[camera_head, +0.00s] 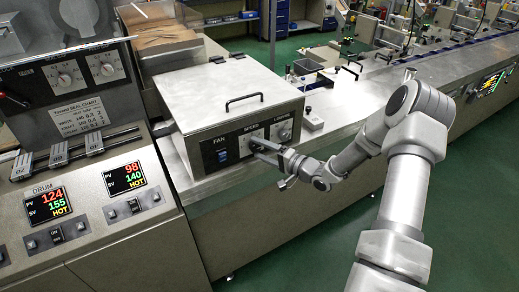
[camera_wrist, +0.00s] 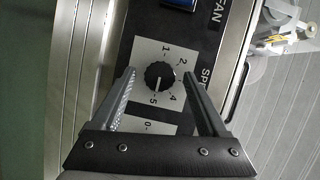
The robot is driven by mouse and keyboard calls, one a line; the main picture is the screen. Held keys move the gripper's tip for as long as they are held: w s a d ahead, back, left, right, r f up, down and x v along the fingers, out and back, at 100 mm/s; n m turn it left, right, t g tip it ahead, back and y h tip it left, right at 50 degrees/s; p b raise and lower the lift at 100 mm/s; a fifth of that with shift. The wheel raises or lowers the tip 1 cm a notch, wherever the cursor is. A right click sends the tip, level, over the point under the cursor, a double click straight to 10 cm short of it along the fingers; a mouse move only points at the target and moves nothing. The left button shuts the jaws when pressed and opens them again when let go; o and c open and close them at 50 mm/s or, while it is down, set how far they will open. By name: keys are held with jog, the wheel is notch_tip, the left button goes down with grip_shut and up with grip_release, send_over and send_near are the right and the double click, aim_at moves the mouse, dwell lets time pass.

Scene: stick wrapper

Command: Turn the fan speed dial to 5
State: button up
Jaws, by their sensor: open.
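The fan speed dial (camera_wrist: 158,76) is a round black knob on a white plate marked with numbers. Its white pointer line points down in the wrist view, toward the 5. My gripper (camera_wrist: 159,75) is open, with one finger on each side of the knob; gaps seem to show between fingers and knob, but I cannot tell their depth. In the head view my gripper (camera_head: 258,147) reaches the front panel of the grey fan box (camera_head: 235,90) and partly covers the speed dial.
A blue fan switch (camera_head: 222,155) sits left of the speed dial, also seen in the wrist view (camera_wrist: 180,3). Another dial (camera_head: 284,132) sits to the right. A control console (camera_head: 85,210) with lit displays stands at the left. Green floor (camera_head: 300,245) is open in front.

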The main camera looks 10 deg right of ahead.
jog(key=b+v, duration=0.2)
jog(key=v, duration=1.5)
